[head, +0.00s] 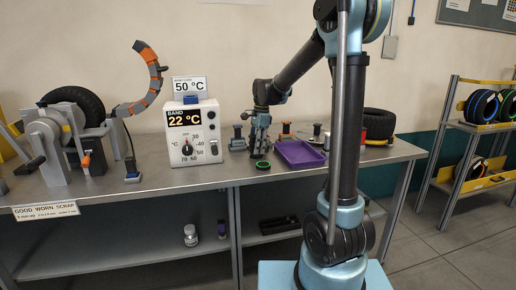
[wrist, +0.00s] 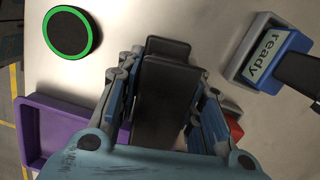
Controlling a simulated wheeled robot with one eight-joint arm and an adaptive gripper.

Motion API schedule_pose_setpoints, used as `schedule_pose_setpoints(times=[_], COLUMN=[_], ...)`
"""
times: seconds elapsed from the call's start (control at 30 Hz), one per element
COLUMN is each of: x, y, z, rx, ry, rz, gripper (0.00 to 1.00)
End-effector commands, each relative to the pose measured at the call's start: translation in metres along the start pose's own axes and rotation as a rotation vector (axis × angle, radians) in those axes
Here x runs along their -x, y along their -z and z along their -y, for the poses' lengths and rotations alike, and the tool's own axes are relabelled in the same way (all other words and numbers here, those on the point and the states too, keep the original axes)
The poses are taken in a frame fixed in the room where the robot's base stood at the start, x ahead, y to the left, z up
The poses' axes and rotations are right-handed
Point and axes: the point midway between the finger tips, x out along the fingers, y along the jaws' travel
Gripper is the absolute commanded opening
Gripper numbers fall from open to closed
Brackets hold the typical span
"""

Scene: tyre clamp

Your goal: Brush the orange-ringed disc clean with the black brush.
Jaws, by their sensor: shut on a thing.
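My gripper (head: 260,143) is over the bench, just behind the green-ringed disc. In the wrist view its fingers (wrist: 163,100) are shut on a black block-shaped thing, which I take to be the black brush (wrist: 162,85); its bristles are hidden. A black disc with a green ring (head: 262,165) lies flat on the bench, and it also shows in the wrist view (wrist: 70,32), apart from the brush. I cannot make out an orange-ringed disc for certain; a small orange-based thing (head: 286,136) stands behind the purple tray, too small to tell.
The purple tray (head: 299,153) lies right of my gripper and also shows in the wrist view (wrist: 32,135). A block marked "ready" (wrist: 262,55) stands close by. The dial box reading 22 °C (head: 193,135) stands left. A tyre (head: 379,123) is at the right.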

Motion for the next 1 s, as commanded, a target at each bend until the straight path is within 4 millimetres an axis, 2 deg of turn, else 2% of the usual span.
schedule_pose_setpoints(times=[1.0], x=[-0.003], y=[-0.023], z=[0.003], rx=[0.002], ry=[0.000], rz=[0.001], gripper=[0.13])
